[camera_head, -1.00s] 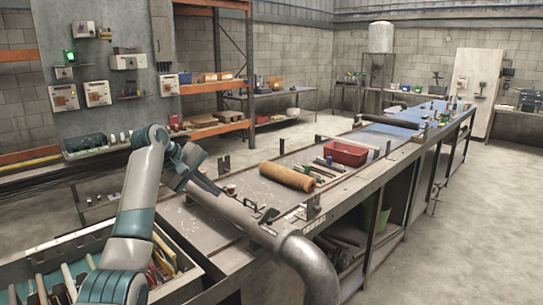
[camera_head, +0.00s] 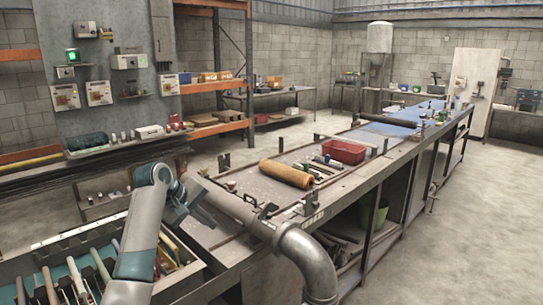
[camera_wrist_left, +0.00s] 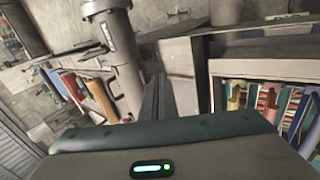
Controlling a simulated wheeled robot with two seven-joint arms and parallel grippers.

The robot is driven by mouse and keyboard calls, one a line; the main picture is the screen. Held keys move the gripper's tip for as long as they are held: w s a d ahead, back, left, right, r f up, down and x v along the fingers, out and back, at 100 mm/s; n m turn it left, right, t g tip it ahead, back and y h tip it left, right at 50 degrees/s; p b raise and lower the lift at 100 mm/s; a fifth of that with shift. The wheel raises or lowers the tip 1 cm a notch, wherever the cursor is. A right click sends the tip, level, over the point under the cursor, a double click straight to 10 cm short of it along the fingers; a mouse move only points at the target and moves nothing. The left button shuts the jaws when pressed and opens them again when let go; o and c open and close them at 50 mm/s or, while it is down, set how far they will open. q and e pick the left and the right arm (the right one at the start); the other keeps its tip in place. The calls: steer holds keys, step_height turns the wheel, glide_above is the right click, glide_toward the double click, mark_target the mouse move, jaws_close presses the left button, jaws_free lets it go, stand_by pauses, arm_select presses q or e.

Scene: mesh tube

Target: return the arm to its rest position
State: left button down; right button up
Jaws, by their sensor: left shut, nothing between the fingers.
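My left arm (camera_head: 144,225) comes up from the lower left in the head view and bends at its top, beside the near end of the long workbench. My left gripper (camera_head: 211,217) points right and slightly down from that bend, close to the grey pipe (camera_head: 250,214); from this view I cannot tell whether it touches the pipe. In the left wrist view the fingers (camera_wrist_left: 156,95) are together with nothing between them. My right gripper is not in view.
A tool tray (camera_head: 185,277) with several handled tools lies under and beside my left arm. Along the bench are a tan roll (camera_head: 287,174) and a red bin (camera_head: 343,151). Wall boxes and a shelf stand behind. Floor at the right is clear.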

arm_select(q)
steer(key=s+a+f+m+g+y, duration=0.1)
steer(key=s+f+m, duration=0.1)
steer(key=s+f, duration=1.1)
steer(key=s+a+f+m+y, duration=0.2)
steer(key=s+f+m, duration=0.1)
steer(key=s+f, duration=1)
steer(key=s+a+f+m+g+y, duration=0.1)
steer(key=s+f+m, duration=0.2)
steer(key=s, duration=1.2)
steer(key=s+f+m+y, duration=0.1)
steer(key=s+f+m, duration=0.15)
steer(key=s, duration=1.35)
step_height(320, 180, down, 28)
steer(key=r+g, duration=0.1)
steer(key=s+a+f+g, duration=0.1)
steer(key=s+a+f, duration=0.2)
steer(key=s+f, duration=1.6)
steer(key=shift+a+f+g+b, duration=0.15)
steer(key=shift+f+g+b, duration=0.1)
steer(key=shift+g+b, duration=0.05)
